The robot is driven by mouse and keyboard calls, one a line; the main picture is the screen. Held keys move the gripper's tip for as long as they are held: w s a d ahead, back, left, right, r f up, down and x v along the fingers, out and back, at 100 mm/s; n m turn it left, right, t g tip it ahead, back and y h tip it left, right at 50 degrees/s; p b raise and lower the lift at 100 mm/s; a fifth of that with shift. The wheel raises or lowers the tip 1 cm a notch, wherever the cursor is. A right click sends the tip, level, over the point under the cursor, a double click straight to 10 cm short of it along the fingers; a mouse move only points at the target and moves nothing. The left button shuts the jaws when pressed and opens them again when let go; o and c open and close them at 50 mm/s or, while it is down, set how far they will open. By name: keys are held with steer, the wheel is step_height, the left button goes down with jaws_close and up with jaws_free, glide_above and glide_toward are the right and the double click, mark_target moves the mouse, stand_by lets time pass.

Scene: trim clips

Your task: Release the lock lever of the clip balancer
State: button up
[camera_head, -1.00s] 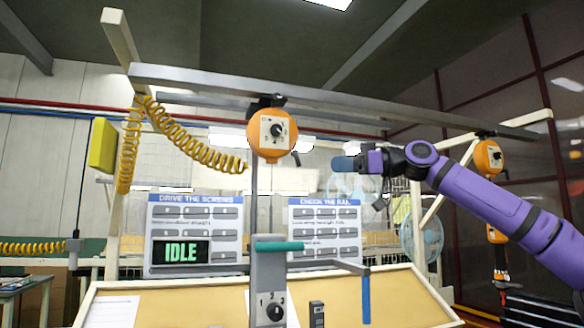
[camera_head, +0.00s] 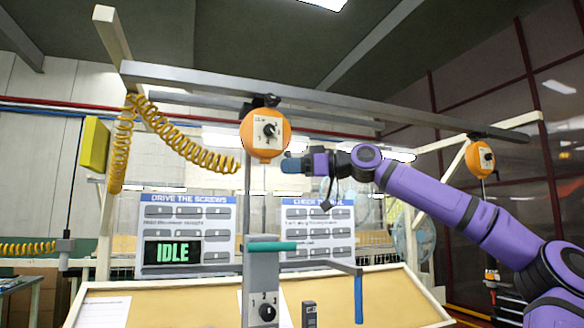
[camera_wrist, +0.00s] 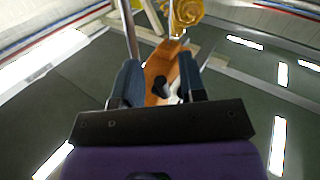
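An orange round balancer (camera_head: 265,135) with a dial on a pale plate hangs from the overhead rail, left of the middle in the head view. My gripper (camera_head: 288,165) is at its lower right side, with the fingers pointing left. In the wrist view the balancer's orange body (camera_wrist: 157,65) shows beyond and between the fingers of my gripper (camera_wrist: 157,82). The fingers are apart. A small dark lever (camera_wrist: 160,86) lies between them, with a gap to each finger. In the head view the gripper covers the lever's place. I cannot tell whether anything touches the lever.
A second orange balancer (camera_head: 481,155) hangs at the right end of the overhead rail (camera_head: 330,98). A yellow coiled hose (camera_head: 185,148) hangs at the left. Below stand a grey post with a knob (camera_head: 266,311), a teal bar (camera_head: 270,246) and an IDLE display (camera_head: 172,252).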

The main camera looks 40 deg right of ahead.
jaws_close()
steer(key=shift+a+m+t+y, duration=0.35)
steer(key=shift+m+t+y, duration=0.35)
steer(key=shift+t, duration=0.1)
jaws_free()
